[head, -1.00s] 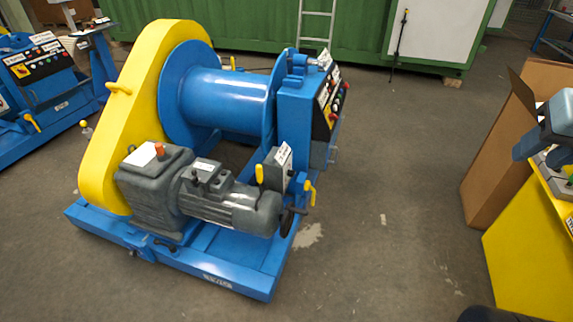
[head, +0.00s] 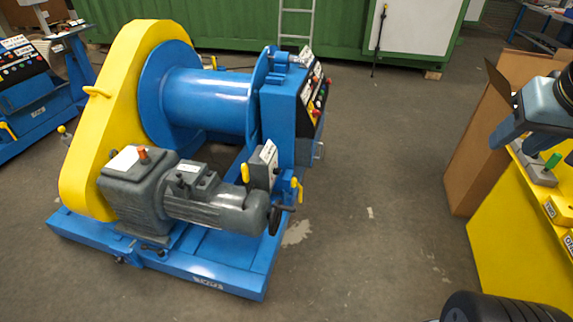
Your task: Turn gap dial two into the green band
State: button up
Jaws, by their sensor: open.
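A yellow cabinet (head: 500,255) stands at the right edge and is cut off by the frame. On its top are a small green piece (head: 553,161) on a grey base and a yellow block (head: 558,210) with a white label too small to read. I cannot make out gap dial two or its green band for certain. A blue and black device (head: 535,112) hangs over the cabinet top and hides part of it; I cannot tell what it is.
A blue winch (head: 208,100) with a yellow chain guard (head: 90,130) and a grey motor (head: 205,205) stands on the left. A brown carton (head: 475,135) is behind the cabinet. Open floor (head: 370,190) lies between. A black rounded part (head: 505,308) shows at the bottom right.

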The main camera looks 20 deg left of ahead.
aim_at(277, 171)
jog(key=u, duration=0.7)
jog(key=i, duration=0.1)
jog(key=z, duration=2.65)
jog(key=k, duration=0.9)
jog(key=u, duration=1.8)
jog(key=i, duration=0.75)
jog(key=u, duration=0.1)
